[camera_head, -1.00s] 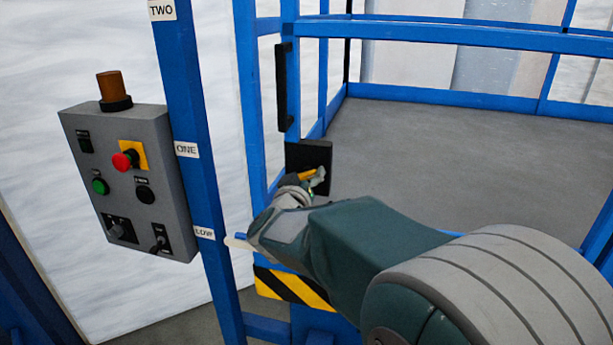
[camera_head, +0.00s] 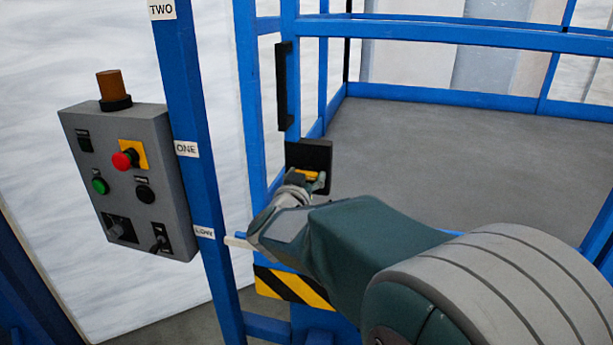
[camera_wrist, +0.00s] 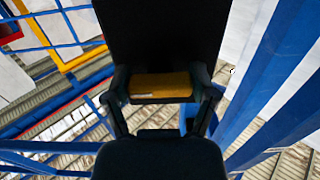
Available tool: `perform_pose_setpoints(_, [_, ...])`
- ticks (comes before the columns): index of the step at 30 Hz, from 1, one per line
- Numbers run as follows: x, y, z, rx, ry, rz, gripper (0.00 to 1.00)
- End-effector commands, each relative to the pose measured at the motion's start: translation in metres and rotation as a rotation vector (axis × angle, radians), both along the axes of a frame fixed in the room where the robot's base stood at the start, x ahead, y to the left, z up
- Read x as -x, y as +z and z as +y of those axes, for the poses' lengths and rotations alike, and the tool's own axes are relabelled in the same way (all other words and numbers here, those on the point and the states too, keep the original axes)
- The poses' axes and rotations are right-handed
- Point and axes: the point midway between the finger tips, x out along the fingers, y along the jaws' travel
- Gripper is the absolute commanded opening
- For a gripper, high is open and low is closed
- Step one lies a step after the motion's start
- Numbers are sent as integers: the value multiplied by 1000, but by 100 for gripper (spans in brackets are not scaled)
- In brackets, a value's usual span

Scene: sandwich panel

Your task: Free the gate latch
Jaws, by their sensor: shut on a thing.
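The gate latch has a black plate (camera_head: 318,158) on the blue gate post and a yellow latch handle (camera_head: 308,175) in front of it. In the wrist view the yellow handle (camera_wrist: 160,86) lies level between my two fingers, against the black plate (camera_wrist: 160,35). My gripper (camera_head: 308,184) is at the latch and shut on the yellow handle. In the wrist view my gripper (camera_wrist: 162,92) has a finger at each end of the handle. My wrist hides the lower part of the latch in the head view.
A grey control box (camera_head: 130,180) with red and green buttons stands at left, beside a blue post (camera_head: 188,120) with level labels. A black vertical gate handle (camera_head: 283,87) is above the latch. Blue rails (camera_head: 450,38) surround the grey platform floor (camera_head: 430,145).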

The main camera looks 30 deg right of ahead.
Motion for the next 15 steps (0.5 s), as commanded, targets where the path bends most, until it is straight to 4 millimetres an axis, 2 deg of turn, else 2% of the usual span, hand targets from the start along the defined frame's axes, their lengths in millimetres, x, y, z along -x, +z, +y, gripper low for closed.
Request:
perform_pose_setpoints(5, [-1, 4, 1, 3, 3, -7, 26])
perform_pose_setpoints(6, [-1, 4, 1, 3, 3, -7, 91])
perform_pose_setpoints(7, [-1, 3, 1, 3, 3, -7, 100])
perform_pose_setpoints(15, [0, 2, 0, 2, 1, -2, 100])
